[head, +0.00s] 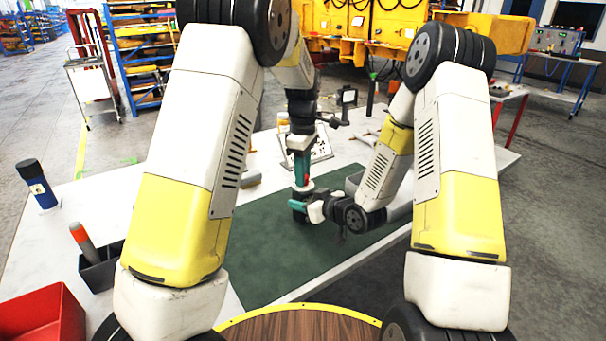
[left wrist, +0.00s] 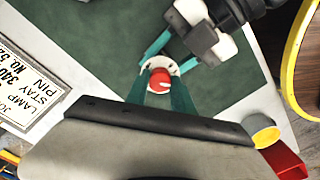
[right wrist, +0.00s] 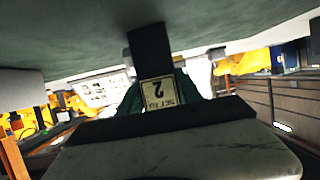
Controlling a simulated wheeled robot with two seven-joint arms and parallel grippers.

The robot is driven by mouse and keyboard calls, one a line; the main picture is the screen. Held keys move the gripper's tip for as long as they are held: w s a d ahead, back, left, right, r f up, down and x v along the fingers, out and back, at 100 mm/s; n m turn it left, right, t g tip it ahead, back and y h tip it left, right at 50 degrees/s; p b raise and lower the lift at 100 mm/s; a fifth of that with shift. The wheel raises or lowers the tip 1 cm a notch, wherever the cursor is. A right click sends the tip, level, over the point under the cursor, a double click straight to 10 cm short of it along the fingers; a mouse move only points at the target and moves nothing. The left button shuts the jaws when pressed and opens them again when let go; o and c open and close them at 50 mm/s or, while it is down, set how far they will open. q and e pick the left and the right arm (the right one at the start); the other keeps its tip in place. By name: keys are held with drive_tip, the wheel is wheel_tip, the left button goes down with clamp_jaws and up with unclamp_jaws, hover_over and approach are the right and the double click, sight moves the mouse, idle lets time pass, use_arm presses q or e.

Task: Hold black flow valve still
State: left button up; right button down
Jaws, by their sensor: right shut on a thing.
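The black flow valve stands on the green mat (head: 285,245), mostly hidden by my grippers in the head view. In the right wrist view its dark body (right wrist: 150,45) has a pale label with a 2. From above, in the left wrist view, its red knob (left wrist: 159,81) sits on a pale round collar. My right gripper (head: 308,209) is shut on the valve's body from the side; its teal fingers also show in the left wrist view. My left gripper (head: 302,172) points down from above, its fingers apart on either side of the knob; contact is not clear.
A blue torch-like cylinder (head: 38,186), a dark holder (head: 101,268) with a red-tipped grey tool (head: 84,241), and a red bin (head: 45,318) are at the left. A printed plate (left wrist: 32,82) lies beside the mat. The mat's near part is clear.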

use_arm(q)
drive_tip(key=o, duration=0.4)
wheel_tip(320, 180, up, 12)
idle(0.5)
use_arm(e)
drive_tip(key=c, duration=0.7)
unclamp_jaws()
drive_tip(key=shift+s+d, duration=0.1)
